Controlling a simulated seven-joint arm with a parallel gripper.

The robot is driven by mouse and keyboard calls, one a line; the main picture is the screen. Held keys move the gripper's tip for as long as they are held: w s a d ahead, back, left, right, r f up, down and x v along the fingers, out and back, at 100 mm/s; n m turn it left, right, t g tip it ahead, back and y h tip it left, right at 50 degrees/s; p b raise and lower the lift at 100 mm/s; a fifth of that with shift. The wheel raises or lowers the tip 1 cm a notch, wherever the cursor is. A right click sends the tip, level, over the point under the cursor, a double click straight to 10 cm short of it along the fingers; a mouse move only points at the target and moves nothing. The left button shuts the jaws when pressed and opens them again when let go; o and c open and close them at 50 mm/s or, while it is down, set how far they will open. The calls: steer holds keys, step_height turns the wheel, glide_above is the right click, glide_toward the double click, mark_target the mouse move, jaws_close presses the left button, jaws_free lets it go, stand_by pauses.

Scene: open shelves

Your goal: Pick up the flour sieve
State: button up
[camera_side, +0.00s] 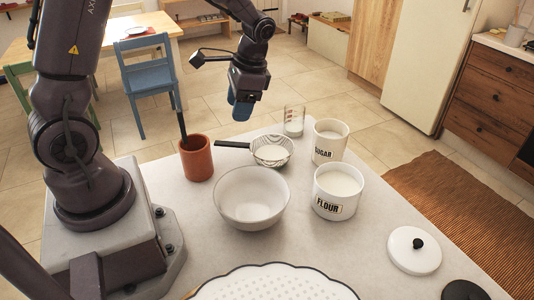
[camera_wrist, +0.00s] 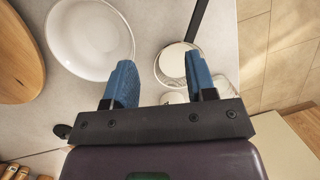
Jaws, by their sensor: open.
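The flour sieve (camera_side: 271,151) lies on the counter. It is a round mesh bowl with a pale inside, and its black handle (camera_side: 232,145) points left toward the terracotta pot. My gripper (camera_side: 240,104) hangs above and behind the sieve in the side view, with blue fingers pointing down, apart from it and empty. In the wrist view my gripper (camera_wrist: 160,77) has its two blue fingers spread. The sieve (camera_wrist: 174,62) shows there beyond the fingers, its handle running up to the top edge. The right finger hides part of its rim.
A white bowl (camera_side: 252,212) stands in front of the sieve. The terracotta pot (camera_side: 197,160) with a dark utensil is left of it. A measuring glass (camera_side: 294,121), sugar canister (camera_side: 329,142) and flour canister (camera_side: 336,192) stand right. A white lid (camera_side: 413,251) lies front right.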

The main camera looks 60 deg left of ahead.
steer(key=w+a+f+m+g, duration=0.1)
steer(key=w+a+f+m, duration=0.15)
steer(key=f, duration=0.25)
steer(key=m+y, duration=0.1)
steer(key=m, duration=0.1)
glide_above(232, 143)
steer(key=w+d, duration=0.1)
steer(key=d, duration=0.1)
step_height(232, 143, down, 6)
steer(key=shift+w+a+x, duration=0.1)
steer(key=shift+x, duration=0.9)
steer(key=shift+w+a+x, duration=0.15)
steer(key=shift+x, duration=0.85)
steer(key=shift+w+a+x, duration=0.1)
steer(key=shift+x, duration=0.85)
steer(key=shift+c, duration=0.5)
steer(key=c, duration=0.8)
